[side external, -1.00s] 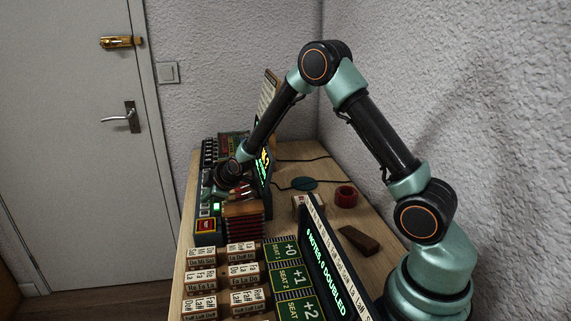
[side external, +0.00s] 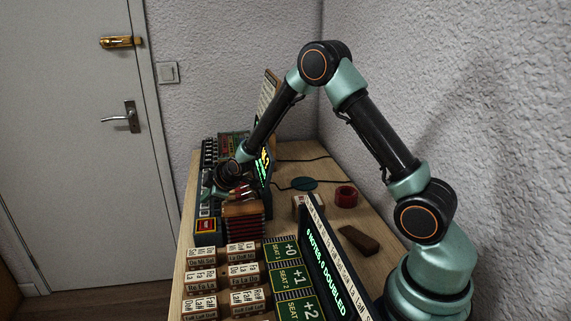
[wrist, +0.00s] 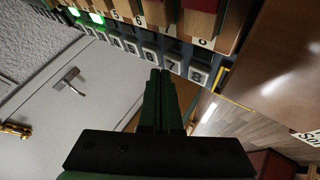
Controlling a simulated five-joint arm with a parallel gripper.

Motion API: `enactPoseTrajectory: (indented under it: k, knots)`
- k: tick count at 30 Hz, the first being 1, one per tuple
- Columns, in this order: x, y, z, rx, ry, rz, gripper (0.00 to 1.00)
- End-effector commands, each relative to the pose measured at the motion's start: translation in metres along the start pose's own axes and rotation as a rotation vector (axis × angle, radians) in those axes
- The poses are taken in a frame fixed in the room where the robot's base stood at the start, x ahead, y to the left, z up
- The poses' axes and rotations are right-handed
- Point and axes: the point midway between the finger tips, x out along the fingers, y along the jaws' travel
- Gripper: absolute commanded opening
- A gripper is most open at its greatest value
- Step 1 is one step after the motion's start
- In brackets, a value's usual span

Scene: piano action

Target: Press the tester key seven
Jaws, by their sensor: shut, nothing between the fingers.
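The tester's numbered keys run in a row across the top of the wrist view. Key seven (wrist: 172,66) is a white square marked 7, between key six (wrist: 149,56) and key eight (wrist: 198,76). My gripper (wrist: 160,73) is shut and empty. Its tips appear just below key seven, toward the key six side; I cannot tell whether they touch it. In the side external view my gripper (side external: 207,193) is over the tester (side external: 206,226) at the far left of the bench, and its tips are hard to make out.
A green light (wrist: 95,17) glows at the row's far end. A dark screen (side external: 263,172) stands behind the tester. Lettered blocks (side external: 201,280) and green seat panels (side external: 284,278) fill the near bench. A red ring (side external: 346,196) and a brown wedge (side external: 358,240) lie to the right.

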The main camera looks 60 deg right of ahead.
Motion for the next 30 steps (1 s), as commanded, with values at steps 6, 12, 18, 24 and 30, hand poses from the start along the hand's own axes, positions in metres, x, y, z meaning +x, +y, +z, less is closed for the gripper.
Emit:
enactPoseTrajectory:
  k: [6,12,18,24,30]
  knots:
    - [-0.001,0.0,0.0,0.0,-0.001,-0.001,0.0]
    - [-0.006,0.005,-0.005,0.0,0.001,0.001,0.0]
    - [-0.019,0.015,-0.014,0.0,0.002,0.002,0.0]
    - [-0.032,0.024,-0.023,0.0,0.001,0.002,0.0]
    - [-0.041,0.031,-0.029,0.0,0.0,0.0,0.0]
